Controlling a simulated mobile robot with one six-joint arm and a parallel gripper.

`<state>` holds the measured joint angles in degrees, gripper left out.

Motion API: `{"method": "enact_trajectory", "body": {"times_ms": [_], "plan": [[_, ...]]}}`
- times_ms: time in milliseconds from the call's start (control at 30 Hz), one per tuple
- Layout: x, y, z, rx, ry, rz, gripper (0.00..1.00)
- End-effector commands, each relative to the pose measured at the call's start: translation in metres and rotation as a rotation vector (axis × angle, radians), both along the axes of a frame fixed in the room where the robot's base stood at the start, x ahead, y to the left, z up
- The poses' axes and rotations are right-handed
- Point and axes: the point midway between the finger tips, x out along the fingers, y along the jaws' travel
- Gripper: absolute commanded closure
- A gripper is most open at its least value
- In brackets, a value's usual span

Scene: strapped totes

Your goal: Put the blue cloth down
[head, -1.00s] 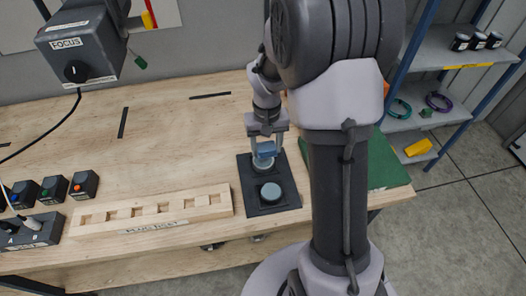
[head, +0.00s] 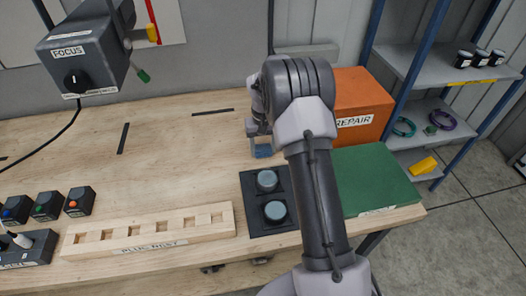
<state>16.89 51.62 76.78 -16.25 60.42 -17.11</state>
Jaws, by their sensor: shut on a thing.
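The blue cloth (head: 263,151) is a small blue piece at the tips of my gripper (head: 261,143). My gripper is shut on it, beyond the far edge of a black tray (head: 256,218). I cannot tell whether the cloth touches the wooden table. Two round pale-blue discs with dark rims, a far one (head: 267,180) and a near one (head: 275,211), sit on the tray. My arm hides part of the gripper and the table to its right.
A green mat (head: 375,180) and an orange REPAIR box (head: 362,100) lie to the right. A wooden plug rack (head: 150,241) is at the front left. A dark FOCUS device (head: 85,55) hangs at the upper left. The table's middle left is bare.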

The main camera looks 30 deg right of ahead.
Motion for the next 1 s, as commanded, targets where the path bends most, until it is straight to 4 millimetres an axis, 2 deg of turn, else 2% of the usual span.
{"method": "enact_trajectory", "body": {"times_ms": [33,233,500,533,600,633,867,967,1000], "plan": [[0.000,0.000,-0.010,0.000,0.001,0.000,0.97],[0.000,0.000,-0.007,0.000,-0.001,0.000,0.97],[0.000,0.000,-0.016,0.000,0.000,0.000,0.97],[-0.001,0.000,-0.016,0.000,0.000,0.000,0.43],[-0.001,0.000,-0.016,0.001,0.002,-0.001,0.29],[-0.001,0.000,-0.016,0.001,0.002,-0.001,0.25],[-0.003,0.000,-0.016,0.001,0.006,0.000,0.25],[-0.002,0.000,-0.001,0.001,0.006,0.000,0.25],[-0.002,0.000,0.010,0.000,0.003,-0.001,0.25]]}}
